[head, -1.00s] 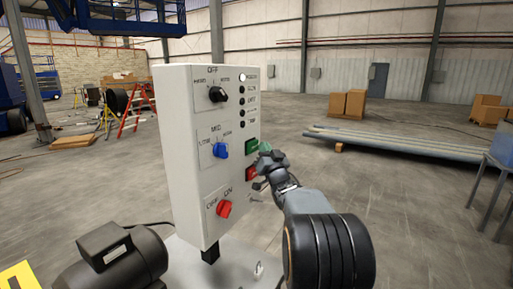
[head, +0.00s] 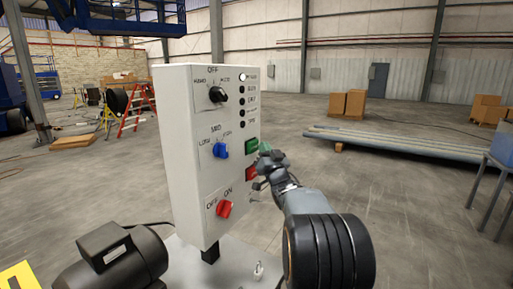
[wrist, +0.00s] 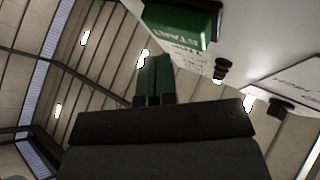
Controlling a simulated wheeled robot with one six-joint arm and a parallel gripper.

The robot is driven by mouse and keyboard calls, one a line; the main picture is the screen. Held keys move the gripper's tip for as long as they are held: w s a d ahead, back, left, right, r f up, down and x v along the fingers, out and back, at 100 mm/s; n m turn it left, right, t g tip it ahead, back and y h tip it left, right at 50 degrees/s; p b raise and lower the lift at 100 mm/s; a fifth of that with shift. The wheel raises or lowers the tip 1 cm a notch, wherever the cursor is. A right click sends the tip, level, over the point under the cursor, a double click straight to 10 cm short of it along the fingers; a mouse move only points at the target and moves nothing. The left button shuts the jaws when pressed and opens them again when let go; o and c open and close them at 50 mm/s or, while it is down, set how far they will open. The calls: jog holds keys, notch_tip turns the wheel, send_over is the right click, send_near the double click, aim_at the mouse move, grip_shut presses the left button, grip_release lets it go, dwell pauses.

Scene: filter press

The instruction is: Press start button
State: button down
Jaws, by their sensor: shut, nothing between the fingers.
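The control panel (head: 185,180) is a white upright box with knobs and buttons. Its green start button (head: 251,147) is on the right of the front face, above a red button (head: 251,173). My gripper (head: 264,148) is shut and empty, right beside the green button in the head view. In the wrist view the green button (wrist: 180,24), marked START, is at the top, and my closed fingertips (wrist: 155,62) point up just below and left of it. A gap shows between them there. I cannot tell whether the button is pushed in.
The panel also carries a black knob (head: 218,94), a blue knob (head: 220,150) and a red knob (head: 224,209). A dark motor (head: 115,257) stands at the lower left. The floor behind and to the right is open, with long pipes (head: 400,143) farther back.

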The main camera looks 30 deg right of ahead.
jog(key=shift+w+a+b, duration=0.25)
jog(key=shift+b, duration=0.15)
jog(key=shift+w+a, duration=0.25)
jog(key=shift+w, duration=0.3)
dwell(1.1)
jog(key=shift+s+b, duration=0.15)
jog(key=shift+b, duration=0.15)
jog(key=shift+s+d+b, duration=0.35)
jog(key=shift+s+d, duration=0.1)
jog(key=shift+s, duration=0.3)
jog(key=shift+s+d, duration=0.1)
jog(key=shift+s+d+b, duration=0.2)
jog(key=shift+s+d, duration=0.15)
jog(key=shift+s, duration=0.35)
jog(key=shift+s+d+b, duration=0.25)
jog(key=shift+s+d, duration=0.15)
jog(key=shift+s, duration=0.3)
jog(key=shift+s+d+b, duration=0.2)
jog(key=shift+s+d, duration=0.15)
jog(key=shift+s, duration=0.35)
